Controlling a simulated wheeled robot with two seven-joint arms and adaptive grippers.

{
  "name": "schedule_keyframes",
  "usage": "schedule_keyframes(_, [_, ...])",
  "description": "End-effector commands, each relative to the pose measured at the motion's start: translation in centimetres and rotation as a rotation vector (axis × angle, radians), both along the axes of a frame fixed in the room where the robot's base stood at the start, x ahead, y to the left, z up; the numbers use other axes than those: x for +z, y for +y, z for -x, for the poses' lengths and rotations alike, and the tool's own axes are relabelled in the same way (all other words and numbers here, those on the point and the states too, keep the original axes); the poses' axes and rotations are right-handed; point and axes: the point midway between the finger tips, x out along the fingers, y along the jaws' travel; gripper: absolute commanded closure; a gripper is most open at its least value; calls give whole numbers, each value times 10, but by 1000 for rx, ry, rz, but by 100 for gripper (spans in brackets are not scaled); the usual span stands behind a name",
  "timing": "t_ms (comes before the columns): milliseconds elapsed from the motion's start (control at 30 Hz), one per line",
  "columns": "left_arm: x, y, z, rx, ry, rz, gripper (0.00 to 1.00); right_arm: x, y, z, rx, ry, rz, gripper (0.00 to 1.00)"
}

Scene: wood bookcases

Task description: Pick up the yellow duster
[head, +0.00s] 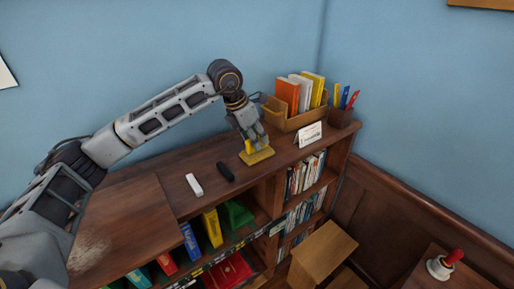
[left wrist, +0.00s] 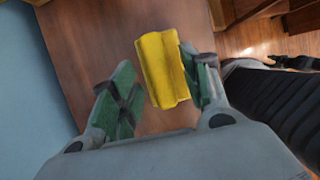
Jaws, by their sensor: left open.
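The yellow duster (head: 259,156) lies on the bookcase's wooden top, near its front edge. My left gripper (head: 250,141) is right above it, pointing down, and covers part of it in the head view. In the left wrist view the duster (left wrist: 162,68) shows as a yellow ridged block between the two green-padded fingers of the open left gripper (left wrist: 158,90). It is close to the right finger, with a wider gap to the left finger. I cannot tell whether a finger touches it. My right gripper is not in view.
Books fill the shelves below. The top's left part is clear.

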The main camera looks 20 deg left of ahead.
Motion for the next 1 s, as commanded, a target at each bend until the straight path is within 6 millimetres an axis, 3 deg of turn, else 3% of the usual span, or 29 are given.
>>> schedule_keyframes(200, [-13,-3,-4,0,1,-1,54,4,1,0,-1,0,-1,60])
schedule_keyframes(667, [-15,-4,-4,0,0,0,54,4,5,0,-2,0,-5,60])
schedule_keyframes(1000, [-14,-4,-4,0,1,1,97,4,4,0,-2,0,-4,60])
